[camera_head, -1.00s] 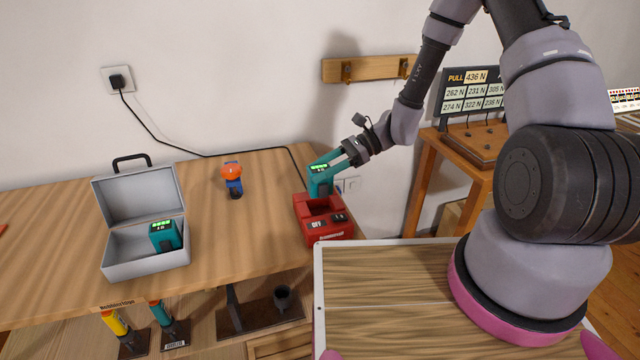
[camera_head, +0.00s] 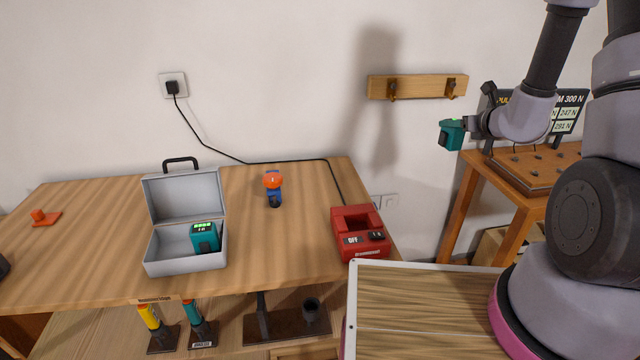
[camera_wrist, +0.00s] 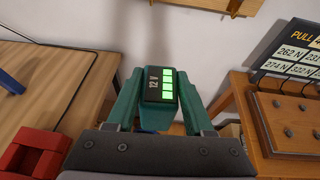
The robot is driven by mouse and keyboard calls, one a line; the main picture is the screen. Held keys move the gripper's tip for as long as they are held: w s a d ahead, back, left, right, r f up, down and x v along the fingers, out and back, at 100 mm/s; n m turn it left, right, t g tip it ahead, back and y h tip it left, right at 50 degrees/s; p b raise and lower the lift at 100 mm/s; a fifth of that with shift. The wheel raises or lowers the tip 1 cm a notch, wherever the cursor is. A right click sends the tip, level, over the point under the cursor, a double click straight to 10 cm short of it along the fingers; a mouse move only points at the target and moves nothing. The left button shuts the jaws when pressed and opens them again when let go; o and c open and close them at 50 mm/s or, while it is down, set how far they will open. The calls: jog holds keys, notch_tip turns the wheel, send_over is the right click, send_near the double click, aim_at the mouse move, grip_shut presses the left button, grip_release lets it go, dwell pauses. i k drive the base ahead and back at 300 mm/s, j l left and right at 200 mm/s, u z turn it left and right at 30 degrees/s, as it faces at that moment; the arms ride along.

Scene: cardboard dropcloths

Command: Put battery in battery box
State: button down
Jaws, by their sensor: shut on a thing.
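My gripper (camera_head: 466,127) is shut on a teal battery (camera_head: 450,135), held up in the air to the right of the table. In the wrist view the battery (camera_wrist: 160,88) sits between the fingers, with a "12 V" label and lit green bars. The grey battery box (camera_head: 159,249) stands open on the table at the left, its lid raised. A second teal battery (camera_head: 205,238) with a green display stands inside it, on the right. The rest of the box floor looks free.
A red charger (camera_head: 362,250), marked OFF, stands empty at the table's right edge; its black cable runs to a wall socket (camera_head: 173,86). An orange and blue tool (camera_head: 273,188) stands at the table's back. A wooden side table with a display board (camera_head: 563,120) is at right.

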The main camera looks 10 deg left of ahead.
aim_at(172, 257)
jog(key=k+j+z, duration=0.15)
jog(key=j, duration=0.35)
jog(key=j+z, duration=0.15)
jog(key=j, duration=0.35)
jog(key=k+j+z, duration=0.15)
jog(key=j, duration=0.3)
jog(key=k+j+z, duration=0.15)
jog(key=j, duration=0.3)
jog(key=k+j+z, duration=0.15)
jog(key=j, duration=0.25)
jog(key=k+j+z, duration=0.15)
jog(key=k+j, duration=0.2)
jog(key=k+j+z, duration=0.15)
jog(key=j, duration=0.3)
jog(key=k, duration=0.05)
